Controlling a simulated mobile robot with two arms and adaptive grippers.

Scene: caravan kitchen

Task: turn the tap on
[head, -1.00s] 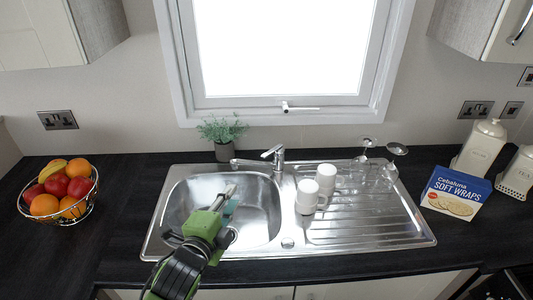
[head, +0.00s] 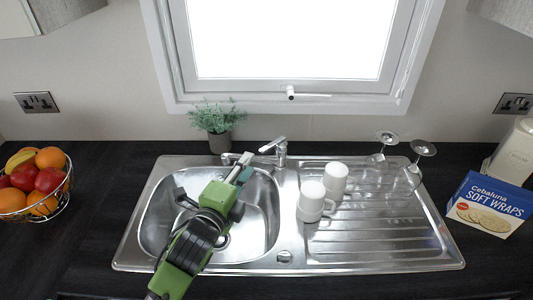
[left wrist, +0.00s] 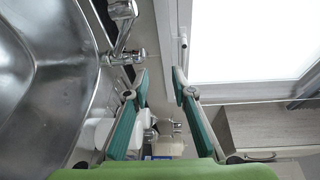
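The chrome tap (head: 281,150) stands at the back edge of the sink, its lever on top and its spout pointing left. It also shows in the left wrist view (left wrist: 123,45), at the upper left. My left gripper (head: 243,167) is over the back of the sink bowl, left of the tap body and close to the spout end. In the left wrist view its two teal-padded fingers (left wrist: 160,84) are apart with nothing between them. The tap lies beside the left-hand finger; whether they touch I cannot tell. My right gripper is not in view.
The steel sink (head: 160,225) has two white mugs (head: 312,200) and upturned glasses (head: 420,150) on its drainer. A potted plant (head: 215,117) stands behind the bowl, below the window. A fruit basket (head: 35,185) is at left, a wraps box (head: 488,206) at right.

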